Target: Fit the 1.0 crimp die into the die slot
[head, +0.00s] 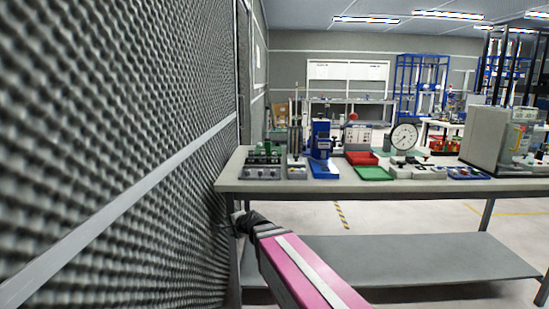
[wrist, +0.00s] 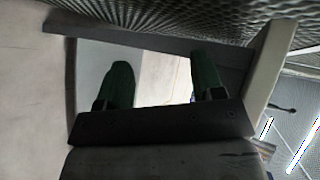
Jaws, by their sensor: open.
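My gripper shows in the wrist view (wrist: 163,60) as two dark green fingers, apart, with nothing between them. In the head view a dark arm end (head: 246,222) is by the bench's left front corner, below the top and close to the wall. A blue press-like device (head: 321,142) stands on the bench (head: 400,186), left of its middle. I cannot make out the 1.0 crimp die or the die slot; both are too small or hidden.
Foam wall (head: 110,110) runs close along the left. The bench has a lower shelf (head: 400,262). On its top are a green-topped device (head: 263,162), a red bin (head: 361,157), a green tray (head: 374,173), a dial gauge (head: 404,137) and a large grey machine (head: 490,138).

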